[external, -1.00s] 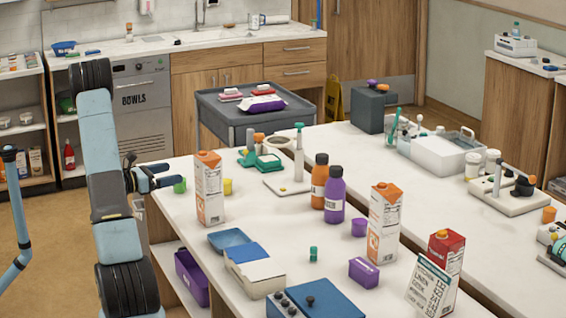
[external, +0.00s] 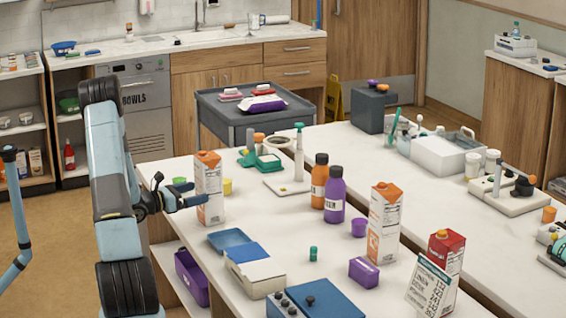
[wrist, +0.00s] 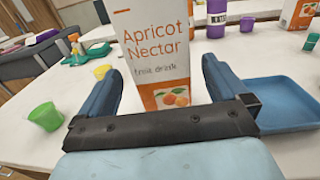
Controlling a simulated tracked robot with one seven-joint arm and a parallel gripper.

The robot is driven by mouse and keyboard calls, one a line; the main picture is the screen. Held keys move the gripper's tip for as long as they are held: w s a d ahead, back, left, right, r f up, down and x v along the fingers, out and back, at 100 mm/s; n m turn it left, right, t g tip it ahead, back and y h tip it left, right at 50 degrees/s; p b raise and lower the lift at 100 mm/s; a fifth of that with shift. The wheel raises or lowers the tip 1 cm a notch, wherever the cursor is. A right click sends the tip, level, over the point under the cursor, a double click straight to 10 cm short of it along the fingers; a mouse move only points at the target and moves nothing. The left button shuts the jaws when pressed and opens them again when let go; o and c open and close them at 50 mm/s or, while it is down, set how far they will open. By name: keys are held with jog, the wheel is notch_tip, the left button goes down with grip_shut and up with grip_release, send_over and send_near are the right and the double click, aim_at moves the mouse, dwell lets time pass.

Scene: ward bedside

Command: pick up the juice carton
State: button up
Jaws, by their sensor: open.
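A white and orange carton (external: 209,187) stands upright near the left end of the white table. In the wrist view the carton (wrist: 158,50) reads "Apricot Nectar fruit drink". My gripper (external: 190,203) is open at the carton's lower left in the external view. In the wrist view my gripper (wrist: 165,78) has one finger on each side of the carton. I cannot tell if either finger touches it. A similar orange-topped carton (external: 384,222) and a red carton (external: 447,262) stand farther right on the table.
A blue tray (wrist: 287,104) lies close to the right finger. A green cup (wrist: 45,116) and a yellow cup (wrist: 102,71) stand to the left. Orange (external: 319,181) and purple (external: 334,197) bottles stand mid-table, with some bare tabletop between them and the carton.

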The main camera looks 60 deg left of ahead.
aim_at(209, 188)
jog(key=shift+w+a, duration=0.15)
jog(key=shift+w, duration=1.25)
jog(key=shift+w+a, duration=0.15)
jog(key=shift+w, duration=1.25)
jog(key=c, duration=1.8)
jog(key=shift+r, duration=0.1)
grip_shut()
